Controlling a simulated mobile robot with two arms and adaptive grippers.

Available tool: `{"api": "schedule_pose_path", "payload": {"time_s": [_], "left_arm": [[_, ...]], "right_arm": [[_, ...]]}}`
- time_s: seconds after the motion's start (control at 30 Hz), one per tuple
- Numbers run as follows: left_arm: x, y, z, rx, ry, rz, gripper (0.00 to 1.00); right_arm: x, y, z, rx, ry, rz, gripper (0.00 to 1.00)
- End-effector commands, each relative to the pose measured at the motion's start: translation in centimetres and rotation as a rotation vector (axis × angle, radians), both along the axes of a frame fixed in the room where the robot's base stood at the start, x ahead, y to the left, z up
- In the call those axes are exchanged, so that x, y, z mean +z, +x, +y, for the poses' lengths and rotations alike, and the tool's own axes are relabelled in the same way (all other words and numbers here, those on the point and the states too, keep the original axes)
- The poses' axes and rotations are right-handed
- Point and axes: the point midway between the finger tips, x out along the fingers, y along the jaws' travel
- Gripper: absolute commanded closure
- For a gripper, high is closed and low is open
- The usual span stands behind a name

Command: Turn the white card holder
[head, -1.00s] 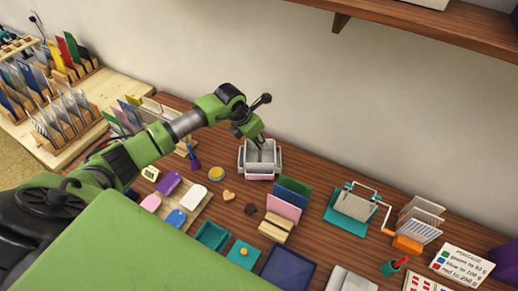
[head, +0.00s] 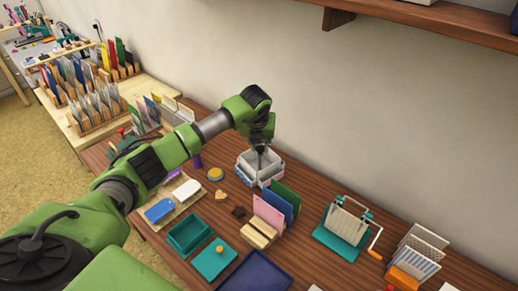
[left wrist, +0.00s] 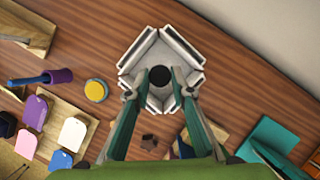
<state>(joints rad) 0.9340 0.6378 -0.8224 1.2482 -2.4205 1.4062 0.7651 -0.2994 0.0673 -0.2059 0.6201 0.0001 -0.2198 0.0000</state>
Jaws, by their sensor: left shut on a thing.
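The white card holder (head: 244,167) stands on the wooden table near the wall, with slotted sides around a middle. My left gripper (head: 261,151) points down into its middle from above and is shut on it. The fingers partly hide the holder's near side. My right gripper is not in view.
Close in front of the holder stands a wooden rack (head: 259,235) with pink, blue and green cards. A yellow-topped round pad (head: 215,174) lies to its left. A teal hand-cranked device (head: 343,229) is further right. Bare table lies between holder and wall.

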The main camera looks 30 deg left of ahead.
Motion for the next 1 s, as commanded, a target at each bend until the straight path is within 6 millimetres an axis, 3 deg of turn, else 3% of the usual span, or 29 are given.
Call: {"api": "schedule_pose_path", "payload": {"time_s": [0.4,0.93,0.97,1.0], "left_arm": [[-0.1,0.1,-0.1,0.174,0.001,-0.001,1.00],[-0.1,0.1,-0.1,0.193,0.001,0.000,1.00],[-0.1,0.1,-0.1,0.193,0.001,0.000,0.71],[-0.1,0.1,-0.1,0.193,0.001,0.000,0.61]], "right_arm": [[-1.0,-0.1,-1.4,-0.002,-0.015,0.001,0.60],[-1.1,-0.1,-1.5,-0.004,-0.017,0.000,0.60],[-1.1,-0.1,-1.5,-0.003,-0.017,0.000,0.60],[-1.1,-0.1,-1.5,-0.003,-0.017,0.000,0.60]]}}
